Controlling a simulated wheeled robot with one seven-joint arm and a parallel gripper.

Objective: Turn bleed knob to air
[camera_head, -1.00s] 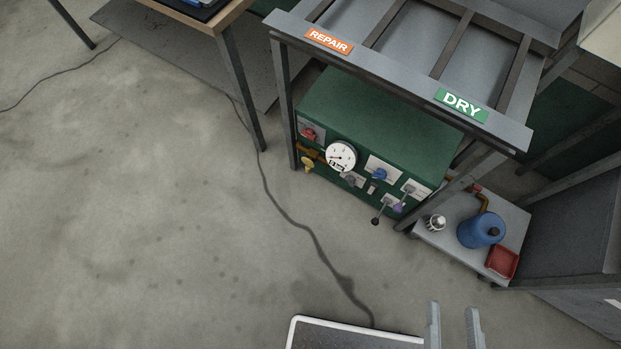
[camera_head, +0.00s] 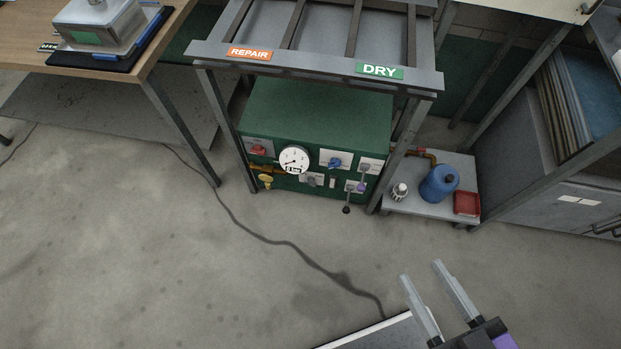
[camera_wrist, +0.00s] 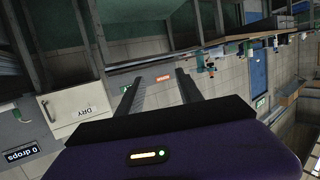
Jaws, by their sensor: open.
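A green box-shaped unit (camera_head: 320,110) stands on the floor under a grey rack. Its front panel carries a red knob (camera_head: 258,150), a round white gauge (camera_head: 294,160), a blue knob (camera_head: 335,163), a grey knob (camera_head: 310,181) and purple knobs (camera_head: 361,187). The labels are too small to read, so I cannot tell which is the bleed knob or its setting. My gripper (camera_head: 421,271) is open and empty, in front of the unit and to its lower right, apart from it. In the wrist view my gripper (camera_wrist: 158,76) points across the room and the panel is not clearly visible.
The rack's front rail (camera_head: 310,70) bears REPAIR and DRY signs and overhangs the unit. To the right, a low trolley (camera_head: 420,208) holds a blue canister (camera_head: 439,184) and a red tray (camera_head: 466,204). A wooden table (camera_head: 140,60) stands left.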

